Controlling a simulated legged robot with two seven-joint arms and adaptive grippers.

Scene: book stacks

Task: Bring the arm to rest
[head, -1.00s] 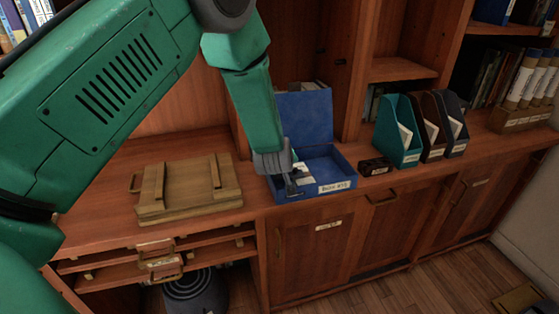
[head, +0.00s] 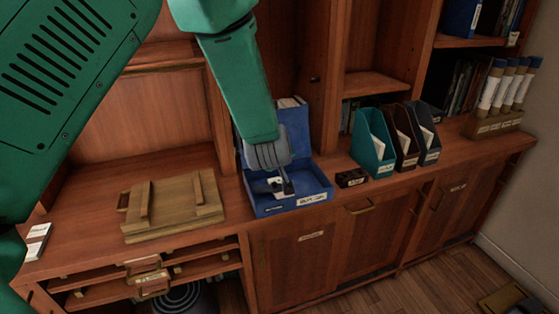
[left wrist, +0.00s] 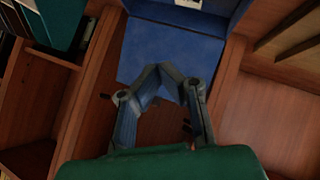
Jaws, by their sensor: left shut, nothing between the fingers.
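My left gripper (head: 284,190) hangs at the end of the green arm, over the open blue box (head: 318,190) in the head view. Its fingers are shut and hold nothing. The box stands on the wooden counter with its lid raised at the back and a white label on its front. Something pale shows inside it behind the fingers, partly hidden. In the left wrist view the fingers (left wrist: 168,74) converge in front of a blue panel (left wrist: 165,48) of the box. I cannot tell contact with the box. My right gripper is out of view.
A wooden board with raised slats (head: 172,207) lies left of the box. A small dark block (head: 351,178) and the teal (head: 373,150), brown and dark file holders stand to its right. Rolled tubes (head: 498,90) stand further right. Shelf uprights rise behind.

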